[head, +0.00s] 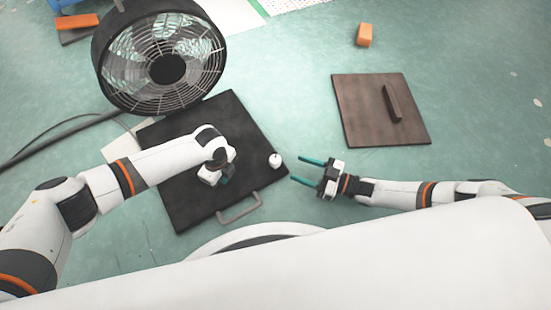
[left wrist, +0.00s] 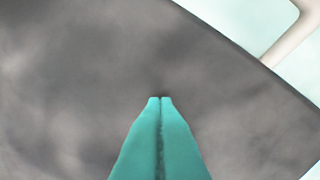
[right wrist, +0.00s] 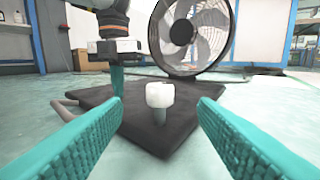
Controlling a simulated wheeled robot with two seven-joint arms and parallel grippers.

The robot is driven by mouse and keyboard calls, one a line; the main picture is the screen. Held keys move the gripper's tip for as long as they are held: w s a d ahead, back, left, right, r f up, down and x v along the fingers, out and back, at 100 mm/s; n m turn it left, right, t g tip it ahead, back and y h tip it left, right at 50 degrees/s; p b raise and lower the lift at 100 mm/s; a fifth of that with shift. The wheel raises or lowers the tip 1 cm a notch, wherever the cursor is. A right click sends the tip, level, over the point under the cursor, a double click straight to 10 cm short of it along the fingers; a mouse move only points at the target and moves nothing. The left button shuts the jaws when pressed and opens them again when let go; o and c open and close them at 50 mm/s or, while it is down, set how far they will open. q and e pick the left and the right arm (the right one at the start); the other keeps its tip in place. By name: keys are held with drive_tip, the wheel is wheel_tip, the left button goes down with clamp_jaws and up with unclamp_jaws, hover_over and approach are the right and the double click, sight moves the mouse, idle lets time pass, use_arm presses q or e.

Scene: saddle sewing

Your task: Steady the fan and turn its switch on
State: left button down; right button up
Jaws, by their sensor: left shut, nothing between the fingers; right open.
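The round black fan (head: 168,68) stands upright at the far edge of a black board (head: 180,195); it also shows in the right wrist view (right wrist: 205,35). A small white switch knob (head: 275,160) stands on the board's right corner, and in the right wrist view the knob (right wrist: 160,95) lies between and beyond the fingers. My left gripper (head: 225,181) points down at the board with its fingers shut and empty; in the left wrist view its tips (left wrist: 160,98) are at or just above the board, contact unclear. My right gripper (head: 308,171) is open and empty, right of the knob, pointing at it.
A grey handle (head: 240,208) sticks out from the board's near edge. A brown board (head: 365,125) with a dark bar (head: 392,103) lies to the right. An orange block (head: 364,35) lies farther back. A dark cable (head: 60,135) runs left from the fan.

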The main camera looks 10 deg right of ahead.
sight(275, 159)
drive_tip(key=x, duration=0.9)
drive_tip(key=shift+s+f, duration=0.1)
drive_tip(key=c, duration=1)
drive_tip(key=shift+o, duration=0.2)
